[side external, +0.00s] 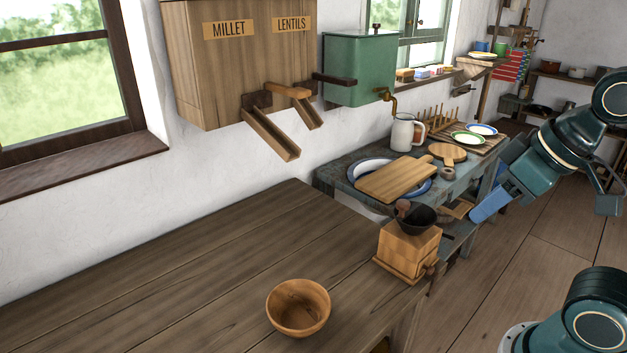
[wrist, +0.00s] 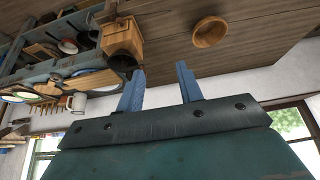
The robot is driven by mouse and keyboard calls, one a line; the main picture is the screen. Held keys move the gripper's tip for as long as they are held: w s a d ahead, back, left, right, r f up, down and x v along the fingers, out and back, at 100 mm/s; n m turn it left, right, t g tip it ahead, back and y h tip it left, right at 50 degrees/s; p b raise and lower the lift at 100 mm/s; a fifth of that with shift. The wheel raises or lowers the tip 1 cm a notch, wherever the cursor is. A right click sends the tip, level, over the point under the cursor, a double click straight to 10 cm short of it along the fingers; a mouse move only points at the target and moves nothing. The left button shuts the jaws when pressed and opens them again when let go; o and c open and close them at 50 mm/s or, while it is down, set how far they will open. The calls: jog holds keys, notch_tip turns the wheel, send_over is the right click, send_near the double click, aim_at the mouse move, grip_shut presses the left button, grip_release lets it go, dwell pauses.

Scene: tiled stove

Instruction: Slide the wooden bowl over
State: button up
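The round wooden bowl (side external: 298,307) stands upright and looks empty on the dark plank table (side external: 200,270), near the table's front edge. It also shows at the top of the wrist view (wrist: 210,32), beyond and apart from my fingers. My gripper (side external: 488,204) is in the air to the right of the table in the side view, well away from the bowl. In the wrist view my gripper's two blue fingers (wrist: 162,78) stand apart with nothing between them.
A wooden grinder (side external: 408,248) with a dark cup stands at the table's right corner. Millet and lentil chutes (side external: 272,135) jut from the wall box above the table. A side bench behind holds a cutting board (side external: 395,180) and a jug (side external: 403,132). The table left of the bowl is clear.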

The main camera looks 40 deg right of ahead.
jog(key=shift+w+a, duration=0.1)
jog(key=shift+w, duration=0.05)
grip_shut()
jog(key=w+a+f+m+g, duration=0.3)
jog(key=w+a+f+m, duration=0.25)
jog(key=w+a, duration=0.65)
jog(key=w+a+f+m+g, duration=0.2)
jog(key=a+f, duration=1)
jog(key=f, duration=0.1)
jog(key=shift+a+m+g, duration=0.2)
jog(key=shift+m+g, duration=0.1)
jog(key=shift+m, duration=0.05)
